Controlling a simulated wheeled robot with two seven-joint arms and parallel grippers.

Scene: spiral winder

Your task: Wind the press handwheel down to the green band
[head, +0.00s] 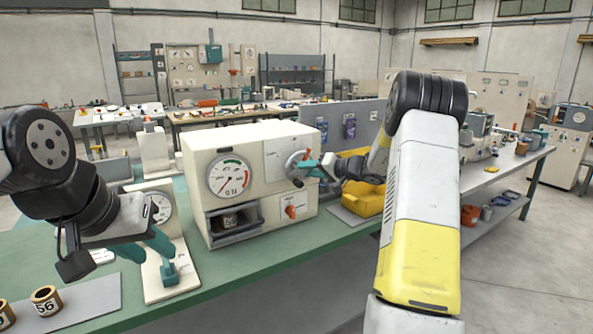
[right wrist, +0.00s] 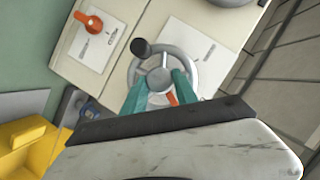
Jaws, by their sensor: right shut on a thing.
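The press (head: 250,150) is a cream box on the green bench. Its round dial (head: 229,177) has a green band near the top and a red part beside it; the needle's exact reading is too small to tell. The grey handwheel (head: 298,168) is on the press front, right of the dial. My right gripper (head: 312,168) is shut on the handwheel. In the right wrist view, its teal fingers reach the wheel (right wrist: 188,52) on both sides of the hub; the black knob (right wrist: 140,47) is free at upper left. My left gripper (head: 146,250) is open and empty, apart from the press.
An orange switch (head: 292,210) is below the handwheel. A labelled cylinder (head: 230,220) sits in the press's bay. A small gauge stand (head: 161,208) is beside my left gripper. A yellow bin (head: 362,203) is right of the press. Labelled rings (head: 46,300) lie at front left.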

